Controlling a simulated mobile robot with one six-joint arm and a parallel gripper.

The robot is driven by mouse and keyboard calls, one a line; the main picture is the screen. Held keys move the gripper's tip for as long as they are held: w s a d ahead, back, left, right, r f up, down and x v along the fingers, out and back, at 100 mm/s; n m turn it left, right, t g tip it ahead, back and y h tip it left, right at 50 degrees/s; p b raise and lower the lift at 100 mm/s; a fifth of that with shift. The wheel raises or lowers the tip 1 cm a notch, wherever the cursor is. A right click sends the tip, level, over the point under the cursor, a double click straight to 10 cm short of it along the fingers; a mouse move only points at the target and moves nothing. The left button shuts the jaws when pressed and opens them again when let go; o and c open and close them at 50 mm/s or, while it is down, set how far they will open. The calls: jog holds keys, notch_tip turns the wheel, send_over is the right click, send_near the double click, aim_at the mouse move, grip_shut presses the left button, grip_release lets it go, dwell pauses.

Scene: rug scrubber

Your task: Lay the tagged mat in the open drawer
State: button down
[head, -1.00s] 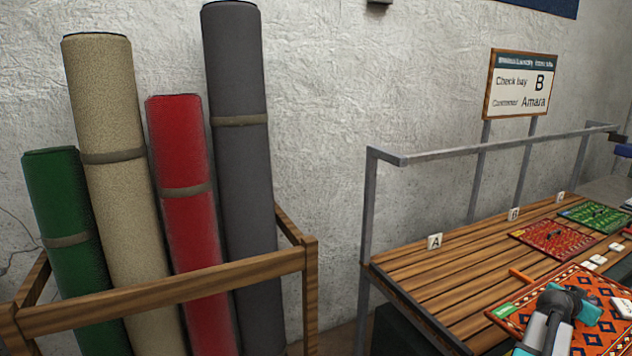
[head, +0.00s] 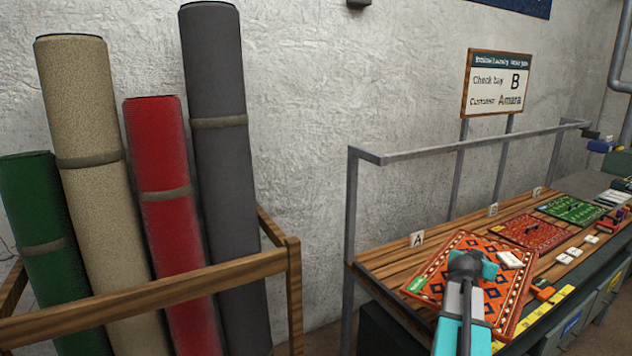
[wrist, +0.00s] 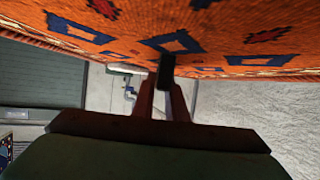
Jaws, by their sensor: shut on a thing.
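An orange patterned mat (head: 455,262) with blue diamonds has a green label at its left corner and a white card near its right edge. In the head view my gripper (head: 468,264) is over the mat's middle. In the wrist view my gripper (wrist: 165,92) is shut on a dark grip on the mat (wrist: 115,35), which fills the top of that picture and looks held up and tilted. I cannot make out an open drawer.
A slatted bench (head: 385,262) with a metal rail (head: 470,142) carries a red mat (head: 535,232) and a green mat (head: 570,209). Labelled grey drawer fronts (head: 574,322) line its front. A sign (head: 497,83) reads bay B, Amara. Rolled rugs stand at left.

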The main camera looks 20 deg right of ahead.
jog(key=w+a+r+n+t+y, duration=0.2)
jog(key=w+a+n+t, duration=0.1)
jog(key=w+a, duration=1)
jog(key=w+a+r+n+t+y, duration=0.3)
jog(key=w+a, duration=0.6)
jog(key=a, duration=0.8)
jog(key=w+a+r+n+t+y, duration=0.1)
jog(key=w+a+n+y, duration=0.15)
jog(key=a, duration=0.65)
jog(key=w+a+r+n+t+y, duration=0.1)
jog(key=w+a+r, duration=0.15)
jog(key=a, duration=0.65)
jog(key=w+a+r+n+y, duration=0.1)
jog(key=a+n+y, duration=0.3)
jog(key=a, duration=1.5)
notch_tip(320, 180, down, 10)
jog(key=b, duration=1)
jog(key=shift+b, duration=0.35)
jog(key=shift+s, duration=0.1)
